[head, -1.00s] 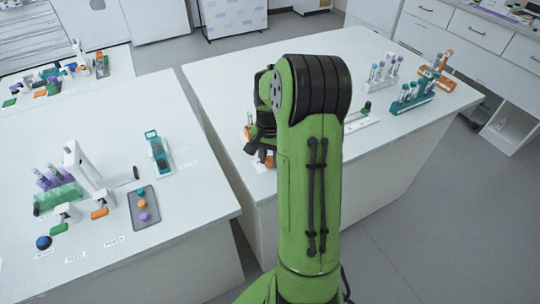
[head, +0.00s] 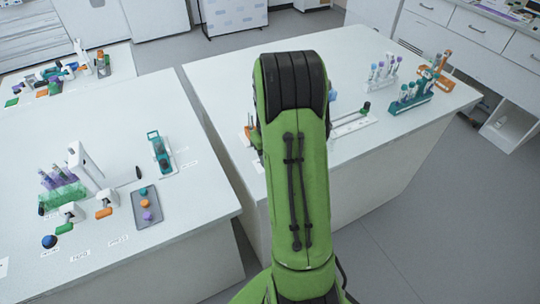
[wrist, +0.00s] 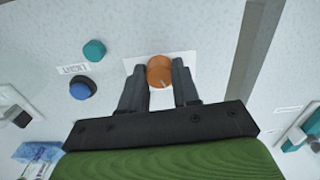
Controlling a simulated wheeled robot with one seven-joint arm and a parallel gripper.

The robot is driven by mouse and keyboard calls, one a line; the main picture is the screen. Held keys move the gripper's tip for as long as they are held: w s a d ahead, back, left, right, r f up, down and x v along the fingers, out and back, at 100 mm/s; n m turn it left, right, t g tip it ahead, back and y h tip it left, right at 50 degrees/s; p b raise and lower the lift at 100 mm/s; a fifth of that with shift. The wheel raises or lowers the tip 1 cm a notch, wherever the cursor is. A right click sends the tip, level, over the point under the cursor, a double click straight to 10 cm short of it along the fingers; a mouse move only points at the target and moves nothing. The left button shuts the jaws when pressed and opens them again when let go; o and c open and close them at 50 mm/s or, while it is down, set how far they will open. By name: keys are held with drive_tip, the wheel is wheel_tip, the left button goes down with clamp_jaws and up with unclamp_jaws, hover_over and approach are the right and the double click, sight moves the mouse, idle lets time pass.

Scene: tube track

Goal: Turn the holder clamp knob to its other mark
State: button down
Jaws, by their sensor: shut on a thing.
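In the wrist view an orange round knob (wrist: 160,76) with a pale pointer line sits on a white plate (wrist: 187,59); I take it to be the holder clamp knob. My gripper (wrist: 158,66) has one black finger on each side of it and is shut on it. The marks around the knob are too small or too covered to read. In the head view my green arm hides my gripper and the knob.
A teal round piece (wrist: 94,50) and a blue one (wrist: 82,88) lie left of the knob, near a printed label (wrist: 72,69). A teal-and-white fixture (wrist: 299,134) is at the right. Tube racks (head: 411,101) stand on the far right of the bench (head: 225,75).

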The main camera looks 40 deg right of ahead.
drive_tip(key=shift+n, duration=1.1)
drive_tip(key=c, duration=0.8)
unclamp_jaws()
wheel_tip(320, 180, up, 16)
drive_tip(key=p, duration=0.3)
drive_tip(key=shift+p, duration=0.35)
drive_tip(key=shift+a, duration=0.1)
